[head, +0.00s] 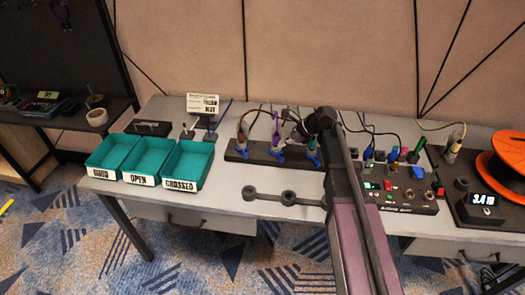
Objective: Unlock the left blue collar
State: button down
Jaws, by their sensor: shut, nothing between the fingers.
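A dark block (262,156) on the table carries a row of blue collars with cables plugged in above them. The left blue collar (241,147) shows clear of my arm, under a brown and black cable. A middle blue collar (279,153) sits under a purple plug, and a right one (312,158) under a green plug. My gripper (293,137) is shut and empty, above the block between the middle and right collars, apart from the left collar. Its fingertips are small and partly lost against the plugs. Whether each collar is locked is too small to tell.
Teal trays (187,162) labelled GOOD, OPEN and CROSSED stand at the left. A sign (203,105) stands behind them. A dark bar with round knobs (288,198) lies in front of the block. A switch box (408,195) and an orange reel (508,160) are at the right.

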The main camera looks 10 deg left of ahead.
aim_at(243, 149)
jog(key=shift+a+f, duration=0.1)
jog(key=shift+f, duration=0.05)
jog(key=b+x, duration=0.7)
jog(key=x, duration=0.2)
jog(key=shift+f, duration=0.25)
jog(key=a, duration=0.3)
jog(key=shift+a, duration=0.65)
jog(key=shift+d, duration=0.15)
